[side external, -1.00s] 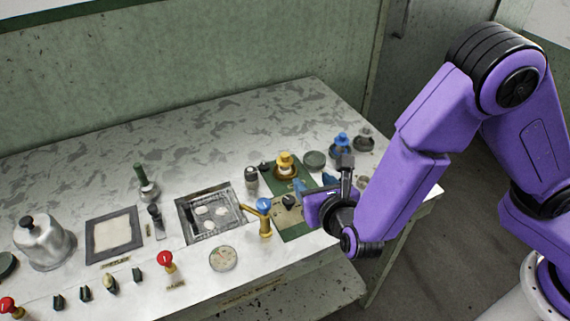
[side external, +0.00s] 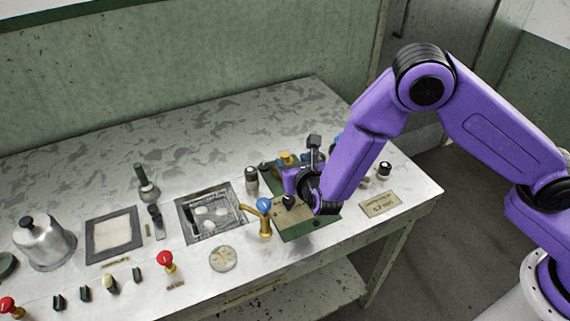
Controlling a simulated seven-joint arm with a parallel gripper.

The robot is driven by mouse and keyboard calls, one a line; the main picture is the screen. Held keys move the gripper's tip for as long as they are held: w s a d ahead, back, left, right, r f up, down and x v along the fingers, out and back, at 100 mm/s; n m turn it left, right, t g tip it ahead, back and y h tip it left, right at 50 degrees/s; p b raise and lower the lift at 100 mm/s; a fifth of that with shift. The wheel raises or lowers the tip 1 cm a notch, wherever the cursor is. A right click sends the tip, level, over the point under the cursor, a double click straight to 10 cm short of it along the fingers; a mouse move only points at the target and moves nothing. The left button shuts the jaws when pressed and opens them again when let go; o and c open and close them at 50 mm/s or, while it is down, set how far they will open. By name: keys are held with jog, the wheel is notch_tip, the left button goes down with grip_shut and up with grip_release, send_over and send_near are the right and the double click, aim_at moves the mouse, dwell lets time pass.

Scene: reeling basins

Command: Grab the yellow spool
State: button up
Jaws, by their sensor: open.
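The yellow spool (side external: 286,158) stands on a green mat (side external: 325,222) on the right part of the bench. Only its top shows, since my gripper (side external: 277,171) is in front of it. The jaws are open.
A metal basin (side external: 183,212) with pale lumps lies to the left, with a brass tap with a blue knob (side external: 264,205) at its right. A dark-capped jar (side external: 251,180) stands left of the gripper. A label plate (side external: 380,203) lies right. The bench's back is clear.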

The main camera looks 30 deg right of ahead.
aim_at(285, 153)
jog(key=shift+x, duration=2.2)
jog(key=shift+a, duration=0.15)
grip_shut()
jog(key=shift+r, duration=0.1)
jog(key=shift+r, duration=0.1)
